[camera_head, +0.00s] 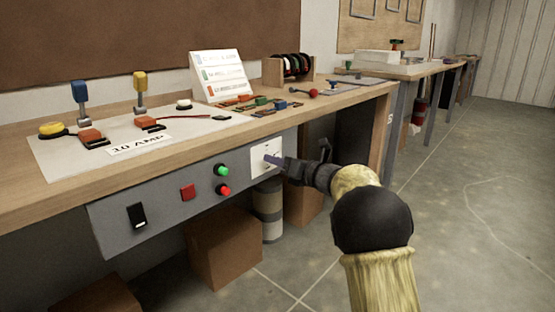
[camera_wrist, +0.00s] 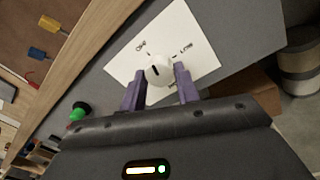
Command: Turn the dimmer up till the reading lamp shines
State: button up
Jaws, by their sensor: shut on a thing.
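The dimmer knob (camera_wrist: 158,71) is round and white with a dark pointer line, on a white plate (camera_wrist: 203,55) with small printed marks. The plate (camera_head: 262,151) also shows in the head view, at the right end of the grey panel under the bench top. My gripper (camera_wrist: 158,80) is shut on the knob, one purple finger on each side. In the head view my gripper (camera_head: 273,160) reaches the plate from the right and hides most of the knob. I cannot pick out a reading lamp in either view.
Brown boxes (camera_head: 222,248) and a canister (camera_head: 269,207) stand beneath. Floor at right is clear.

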jog(key=shift+s+m+t+h+p, duration=0.1)
jog(key=shift+m+t+h+p, duration=0.25)
jog(key=shift+m+p, duration=7.2)
jog(key=shift+m+t+h+p, duration=0.35)
jog(key=shift+m+p, duration=5.05)
jog(key=shift+m, duration=4.15)
jog(key=o, duration=1)
jog(key=shift+c, duration=0.2)
